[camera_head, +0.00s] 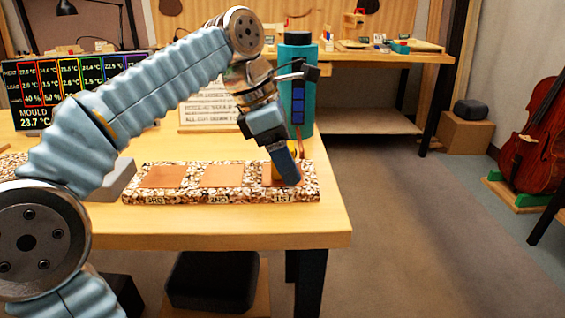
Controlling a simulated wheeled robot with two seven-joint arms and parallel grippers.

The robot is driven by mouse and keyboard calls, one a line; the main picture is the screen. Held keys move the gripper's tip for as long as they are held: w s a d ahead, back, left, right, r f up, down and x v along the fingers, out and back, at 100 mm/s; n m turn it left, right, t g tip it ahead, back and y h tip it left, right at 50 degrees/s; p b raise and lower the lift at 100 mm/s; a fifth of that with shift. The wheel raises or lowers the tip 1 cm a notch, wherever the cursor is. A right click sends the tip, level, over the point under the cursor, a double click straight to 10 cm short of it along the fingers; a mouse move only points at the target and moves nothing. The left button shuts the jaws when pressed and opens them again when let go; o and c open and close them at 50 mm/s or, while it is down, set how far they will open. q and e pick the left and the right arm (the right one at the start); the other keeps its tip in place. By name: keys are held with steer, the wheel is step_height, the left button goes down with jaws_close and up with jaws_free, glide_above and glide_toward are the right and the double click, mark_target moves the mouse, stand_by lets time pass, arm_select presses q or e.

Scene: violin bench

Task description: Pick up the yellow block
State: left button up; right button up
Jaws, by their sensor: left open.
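My left gripper (289,174) is open and points down over the right end of a speckled board (243,188). A small patch of the yellow block (293,148) shows beside the fingers. The rest of it is hidden behind them, so I cannot tell whether they touch it. The board has three orange-brown square pads, labelled 3RD, 2ND and 1ST from left to right. The gripper is at the 1ST pad (270,174). The 3RD pad (163,176) and the 2ND pad (222,175) are bare. My right gripper is out of view.
A teal cylinder (299,75) stands on the wooden table (240,229) just behind the gripper. A display panel (60,85) and a printed sign (205,103) stand behind my arm. A grey block (113,180) lies left of the board. The table ends right of the board.

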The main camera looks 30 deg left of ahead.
arm_select(q)
steer(key=c, duration=1)
steer(key=shift+r, duration=0.15)
steer(key=shift+c, duration=0.2)
